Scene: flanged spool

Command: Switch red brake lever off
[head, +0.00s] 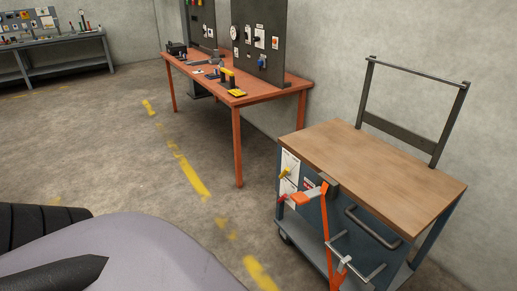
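A small red lever (282,199) shows on the side panel of the cart (330,215), low on its left end. A yellow lever (285,172) sits above it, beside a white label plate (291,160). The red lever is small, and its exact setting cannot be told. An orange bar with a grey-and-orange head (309,196) stands in front of the panel and hides part of it. Neither of my grippers can be made out in the head view.
The cart has a wooden top (375,165), a tall grey push handle (415,72) and a grey side rail (372,225). An orange workbench (262,97) with tools and upright panels stands behind. A grey bench (70,47) is far left. The floor between is clear.

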